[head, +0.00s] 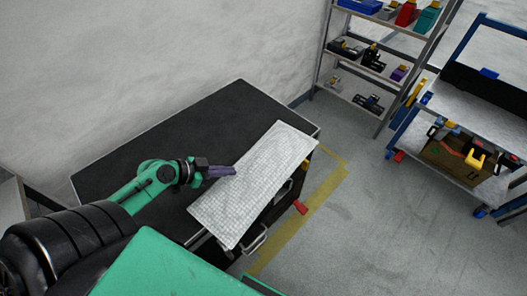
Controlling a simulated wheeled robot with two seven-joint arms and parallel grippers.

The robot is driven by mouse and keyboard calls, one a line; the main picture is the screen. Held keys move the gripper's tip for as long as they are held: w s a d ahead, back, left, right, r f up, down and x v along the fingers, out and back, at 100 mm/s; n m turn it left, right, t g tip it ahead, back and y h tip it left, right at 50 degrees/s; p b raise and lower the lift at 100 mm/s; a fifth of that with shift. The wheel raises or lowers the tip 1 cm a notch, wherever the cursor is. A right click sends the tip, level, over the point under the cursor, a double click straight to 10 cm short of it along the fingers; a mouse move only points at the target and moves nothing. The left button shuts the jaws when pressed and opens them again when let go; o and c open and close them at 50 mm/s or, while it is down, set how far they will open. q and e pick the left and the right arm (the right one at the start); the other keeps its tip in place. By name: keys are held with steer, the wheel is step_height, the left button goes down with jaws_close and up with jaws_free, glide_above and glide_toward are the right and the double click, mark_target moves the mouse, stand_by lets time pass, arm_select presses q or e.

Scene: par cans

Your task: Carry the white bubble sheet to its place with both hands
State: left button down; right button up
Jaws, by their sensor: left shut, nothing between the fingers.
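The white bubble sheet (262,183) is a long pale rectangle with a fine grid texture. It lies slantwise along the right edge of the black-topped bench (165,145), and part of it appears to reach past that edge. My left gripper (233,171) is shut and empty, with its tips at the left long side of the sheet. I cannot tell whether the tips touch the sheet. My right gripper is not in view.
A shelf rack (378,75) with several tools and boxes stands at the back right. A blue-framed trolley (450,115) carrying a brown box (458,165) stands at the far right. A yellow line (305,215) marks the floor beside the bench. Grey floor at the lower right is clear.

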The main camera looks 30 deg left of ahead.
mark_target(261, 165)
arm_select(q)
steer(key=w+d, duration=0.1)
steer(key=w+d+r+p, duration=0.1)
steer(key=w+d, duration=0.1)
steer(key=shift+w+d, duration=0.1)
steer(key=shift+w, duration=0.05)
steer(key=w+d, duration=0.1)
steer(key=w, duration=0.1)
steer(key=w+d+p, duration=0.2)
steer(key=w, duration=0.1)
steer(key=shift+w+d+f, duration=0.25)
steer(key=shift+w+d, duration=0.05)
steer(key=shift+d, duration=0.1)
steer(key=shift+s+a+f, duration=0.1)
steer(key=shift+s+f, duration=0.1)
steer(key=shift+f, duration=0.75)
steer(key=shift+s, duration=0.15)
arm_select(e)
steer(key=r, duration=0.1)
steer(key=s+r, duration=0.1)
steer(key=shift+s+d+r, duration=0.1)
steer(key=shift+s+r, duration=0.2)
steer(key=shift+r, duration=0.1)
arm_select(q)
steer(key=shift+s+a+f, duration=0.1)
steer(key=shift+s+a, duration=0.35)
steer(key=shift+s, duration=0.35)
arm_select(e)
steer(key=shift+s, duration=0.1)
